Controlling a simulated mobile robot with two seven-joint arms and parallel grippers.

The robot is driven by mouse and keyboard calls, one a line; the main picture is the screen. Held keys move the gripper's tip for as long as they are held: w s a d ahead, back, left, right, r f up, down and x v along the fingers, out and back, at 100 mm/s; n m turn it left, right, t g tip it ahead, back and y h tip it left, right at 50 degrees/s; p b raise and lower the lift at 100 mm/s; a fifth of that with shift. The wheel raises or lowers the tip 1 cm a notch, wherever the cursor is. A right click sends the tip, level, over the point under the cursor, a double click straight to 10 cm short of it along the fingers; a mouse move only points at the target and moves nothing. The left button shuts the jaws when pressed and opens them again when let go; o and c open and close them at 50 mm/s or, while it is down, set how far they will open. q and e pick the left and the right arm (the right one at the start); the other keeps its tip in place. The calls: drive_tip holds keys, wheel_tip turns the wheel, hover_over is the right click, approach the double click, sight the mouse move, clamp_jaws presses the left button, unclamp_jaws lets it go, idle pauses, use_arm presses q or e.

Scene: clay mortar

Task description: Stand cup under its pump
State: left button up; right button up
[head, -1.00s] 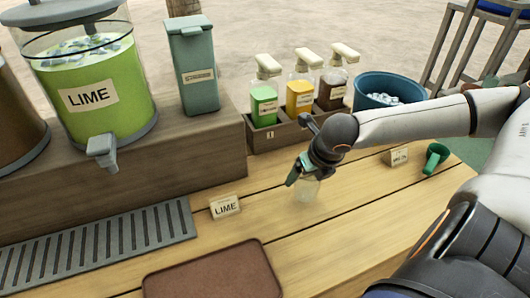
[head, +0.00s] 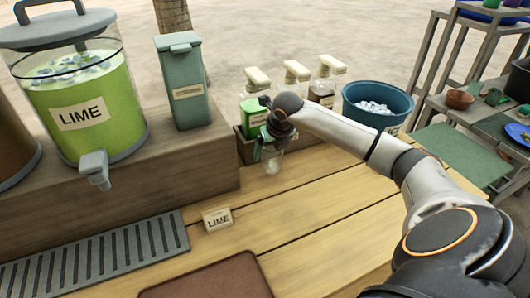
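My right gripper (head: 271,143) comes in from the right and is shut on a small clear cup (head: 272,161). The cup is upright, close in front of the pump rack (head: 244,148); whether it touches the counter is unclear. In the rack stand a green pump bottle (head: 250,108), a middle pump bottle (head: 296,73) mostly hidden by my arm, and a brown pump bottle (head: 322,94). Their pump heads are cream. A card reading LIME (head: 217,219) stands on the counter, left of and nearer than the cup. My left gripper is out of view.
A lime drink dispenser (head: 85,115) and a grey-green canister (head: 187,85) stand on the raised shelf at left. A blue ice tub (head: 377,105) is behind my arm. A slotted drip tray (head: 95,252) and a brown mat (head: 210,280) lie in front. Counter around the LIME card is clear.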

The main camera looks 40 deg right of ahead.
drive_tip(key=w, duration=0.1)
drive_tip(key=w+d, duration=0.1)
drive_tip(key=w, duration=0.1)
drive_tip(key=shift+f, duration=2)
drive_tip(key=o, duration=1.1)
drive_tip(key=shift+r, duration=0.1)
drive_tip(key=shift+r, duration=0.1)
drive_tip(key=shift+r, duration=0.3)
drive_tip(key=v, duration=0.5)
drive_tip(key=s+a+b, duration=0.1)
drive_tip(key=s+a, duration=0.2)
drive_tip(key=s, duration=0.8)
drive_tip(key=shift+s+a+f, duration=0.25)
drive_tip(key=shift+a, duration=0.1)
